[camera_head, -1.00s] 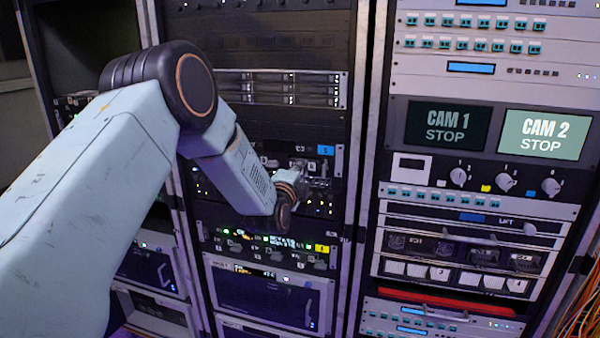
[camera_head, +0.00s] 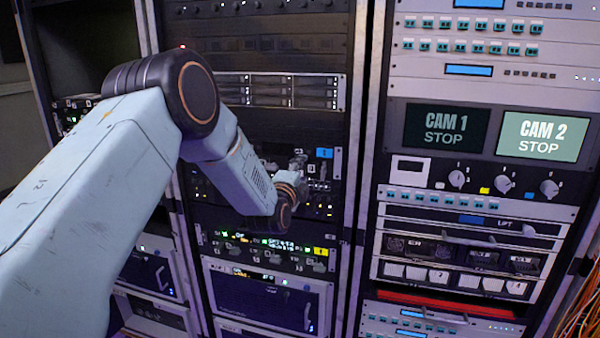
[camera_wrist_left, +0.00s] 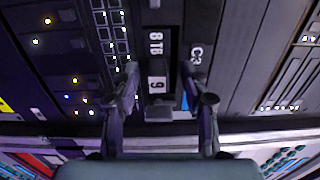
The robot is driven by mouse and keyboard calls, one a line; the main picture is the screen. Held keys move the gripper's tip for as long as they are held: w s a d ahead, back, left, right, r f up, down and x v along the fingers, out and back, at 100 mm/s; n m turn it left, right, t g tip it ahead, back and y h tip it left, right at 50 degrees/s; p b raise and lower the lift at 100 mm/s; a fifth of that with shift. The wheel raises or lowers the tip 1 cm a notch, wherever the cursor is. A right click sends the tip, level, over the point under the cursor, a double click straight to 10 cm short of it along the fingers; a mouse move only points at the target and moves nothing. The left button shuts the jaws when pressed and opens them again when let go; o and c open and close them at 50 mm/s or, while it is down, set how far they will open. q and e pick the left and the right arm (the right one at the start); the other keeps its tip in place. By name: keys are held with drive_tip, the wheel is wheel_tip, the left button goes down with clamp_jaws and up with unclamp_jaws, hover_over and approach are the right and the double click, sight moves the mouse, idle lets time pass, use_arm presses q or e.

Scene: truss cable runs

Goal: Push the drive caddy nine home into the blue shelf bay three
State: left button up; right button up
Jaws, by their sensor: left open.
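The drive caddy nine (camera_wrist_left: 157,70) is a dark narrow module in the left wrist view, with a white 9 label and a grey block at its lower end. My left gripper (camera_wrist_left: 159,72) is open, its two fingers on either side of the caddy's face. I cannot tell whether they touch it or how far the caddy stands out. In the head view, my left gripper (camera_head: 302,162) is in front of the middle rack's shelf, beside a blue tag (camera_head: 324,153). My left wrist hides much of the shelf in the head view.
A yellow-tagged unit (camera_head: 300,254) with several lit modules is just below my left wrist. A drive row (camera_head: 280,90) is above. The right rack carries two CAM screens (camera_head: 543,136), and orange cables (camera_head: 580,310) hang at the far right.

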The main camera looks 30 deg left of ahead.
use_arm(q)
drive_tip(key=shift+s, duration=0.1)
drive_tip(key=v, duration=1.1)
drive_tip(key=shift+s+d, duration=0.2)
drive_tip(key=shift+s, duration=0.2)
